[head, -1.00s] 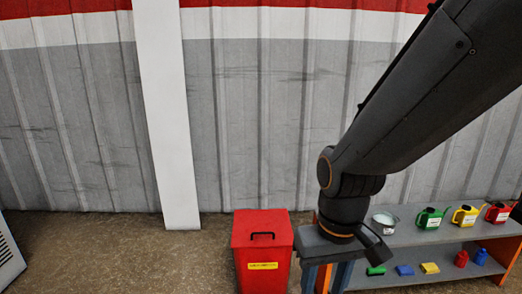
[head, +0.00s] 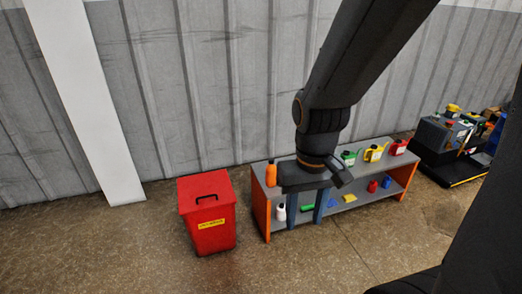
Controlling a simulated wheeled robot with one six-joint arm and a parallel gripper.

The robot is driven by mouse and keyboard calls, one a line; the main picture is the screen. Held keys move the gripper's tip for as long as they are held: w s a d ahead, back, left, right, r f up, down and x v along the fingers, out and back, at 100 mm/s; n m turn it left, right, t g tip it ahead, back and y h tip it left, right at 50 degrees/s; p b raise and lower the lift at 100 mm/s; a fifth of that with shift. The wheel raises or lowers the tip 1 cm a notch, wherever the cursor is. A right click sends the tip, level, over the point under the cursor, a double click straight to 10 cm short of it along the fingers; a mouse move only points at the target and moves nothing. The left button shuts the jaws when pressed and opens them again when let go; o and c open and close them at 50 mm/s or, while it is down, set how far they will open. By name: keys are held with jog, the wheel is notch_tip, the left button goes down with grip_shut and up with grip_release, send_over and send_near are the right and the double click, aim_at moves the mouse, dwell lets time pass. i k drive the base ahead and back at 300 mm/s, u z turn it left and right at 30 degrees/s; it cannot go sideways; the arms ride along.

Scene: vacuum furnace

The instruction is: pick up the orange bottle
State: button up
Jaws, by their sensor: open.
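The orange bottle (head: 271,174) stands upright at the left end of the grey top of a low shelf bench (head: 262,202). My gripper (head: 308,208) hangs from the arm in front of the bench, to the right of the bottle. Its two blue fingers point down and stand apart, with nothing seen between them. The bottle is clear of the fingers. The gripper body and wrist hide part of the bench top.
A red lidded bin (head: 208,212) stands left of the bench. Green (head: 349,157), yellow (head: 375,152) and red (head: 398,147) cans stand on the top. A white bottle (head: 281,212) and several small items are on the lower shelf. A loaded cart (head: 455,135) is at right.

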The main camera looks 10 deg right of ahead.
aim_at(271, 169)
jog(key=u, duration=0.15)
jog(key=i, duration=1.35)
jog(key=z, duration=0.55)
